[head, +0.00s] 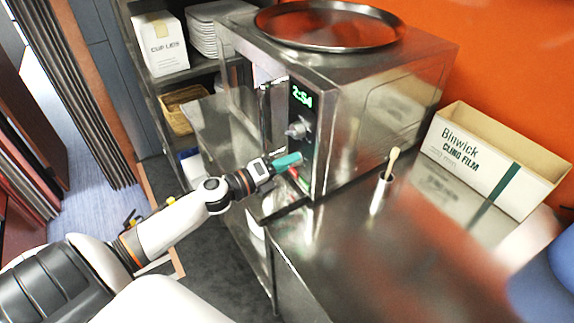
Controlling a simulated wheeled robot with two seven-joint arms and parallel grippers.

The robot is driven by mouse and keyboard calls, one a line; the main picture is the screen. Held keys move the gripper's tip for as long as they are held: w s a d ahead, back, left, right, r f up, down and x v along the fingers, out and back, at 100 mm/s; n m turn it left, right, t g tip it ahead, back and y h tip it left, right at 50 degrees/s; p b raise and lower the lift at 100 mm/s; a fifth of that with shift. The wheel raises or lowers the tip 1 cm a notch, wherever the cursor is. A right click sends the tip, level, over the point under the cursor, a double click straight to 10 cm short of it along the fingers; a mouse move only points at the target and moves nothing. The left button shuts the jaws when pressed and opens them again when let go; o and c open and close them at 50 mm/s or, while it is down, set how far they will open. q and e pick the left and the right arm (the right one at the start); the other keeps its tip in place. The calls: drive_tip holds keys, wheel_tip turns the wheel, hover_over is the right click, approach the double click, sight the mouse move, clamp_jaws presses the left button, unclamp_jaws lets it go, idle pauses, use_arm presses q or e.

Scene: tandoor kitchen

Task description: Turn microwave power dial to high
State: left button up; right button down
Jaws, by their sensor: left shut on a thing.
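The steel microwave (345,105) stands on the steel counter, its front facing left. Its control panel has a lit green clock (301,95) reading 2:54 and a grey dial (299,129) below it. My left gripper (290,161) reaches in from the left, its teal fingers against the lower part of the panel, below that dial. It is shut on a lower dial there, which the fingers mostly hide. I cannot read any dial's setting. My right gripper is not in view.
A round metal tray (330,25) lies on top of the microwave. A cling film box (490,160) and a metal cup (380,192) holding a wooden-handled tool stand on the counter (360,270) to the right. Shelves with a cup lids box (161,45) and white stacked containers (203,37) are behind.

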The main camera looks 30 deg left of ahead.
use_arm(q)
drive_tip(key=shift+m, duration=0.4)
drive_tip(key=o, duration=1)
drive_tip(key=shift+b+v, duration=1.55)
drive_tip(key=shift+v, duration=4.45)
drive_tip(key=shift+f, duration=0.1)
